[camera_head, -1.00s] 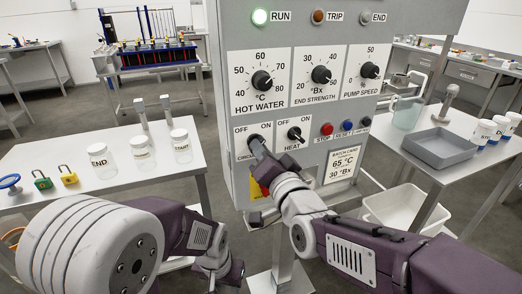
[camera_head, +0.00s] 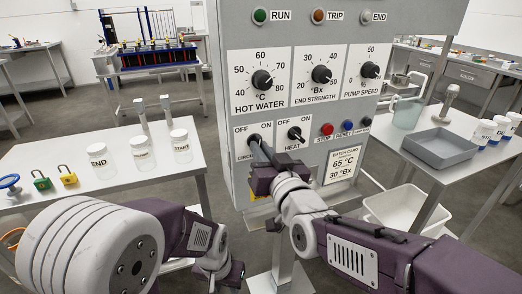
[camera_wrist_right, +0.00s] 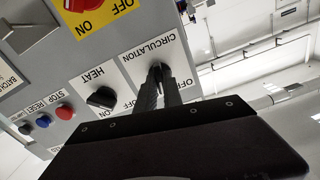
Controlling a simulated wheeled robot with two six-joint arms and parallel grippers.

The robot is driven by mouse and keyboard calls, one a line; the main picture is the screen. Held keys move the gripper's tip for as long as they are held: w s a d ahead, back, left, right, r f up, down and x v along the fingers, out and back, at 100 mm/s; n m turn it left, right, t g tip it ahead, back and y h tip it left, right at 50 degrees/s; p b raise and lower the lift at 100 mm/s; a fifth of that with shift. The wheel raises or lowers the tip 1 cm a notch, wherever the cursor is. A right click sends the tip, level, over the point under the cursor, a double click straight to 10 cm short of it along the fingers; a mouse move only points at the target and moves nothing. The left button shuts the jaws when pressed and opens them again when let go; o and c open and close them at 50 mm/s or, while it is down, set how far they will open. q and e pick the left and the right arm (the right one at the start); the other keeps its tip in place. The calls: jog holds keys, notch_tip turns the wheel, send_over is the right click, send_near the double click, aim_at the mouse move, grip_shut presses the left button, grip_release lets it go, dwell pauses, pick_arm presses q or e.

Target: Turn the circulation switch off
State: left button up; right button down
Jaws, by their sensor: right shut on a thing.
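The grey control panel (camera_head: 240,112) stands in front of me. Its CIRCULATION switch plate (camera_wrist_right: 140,55) shows upside down in the right wrist view, and in the head view the switch is at the lower left of the panel, below the HOT WATER dial. My right gripper (camera_head: 257,148) reaches up to it; its dark fingers (camera_wrist_right: 157,84) are shut on the circulation switch knob, which they mostly hide. I cannot read the knob's pointer. The RUN lamp (camera_head: 260,16) is dark green, unlit. My left arm is low at the left; its fingers do not show clearly.
The HEAT knob (camera_head: 295,134) is just right of the circulation switch. STOP (camera_head: 327,129) and other buttons follow. In the wrist view a red switch on a yellow plate (camera_wrist_right: 98,18) is nearby. Tables with jars (camera_head: 102,161) and a grey tray (camera_head: 438,147) flank the panel.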

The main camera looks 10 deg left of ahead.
jog(key=n+p, duration=0.1)
jog(key=n, duration=0.9)
jog(key=shift+n, duration=0.4)
dwell(0.4)
jog(key=c, duration=1.5)
grip_release()
jog(key=shift+s, duration=0.1)
jog(key=p+v, duration=0.1)
jog(key=v, duration=0.8)
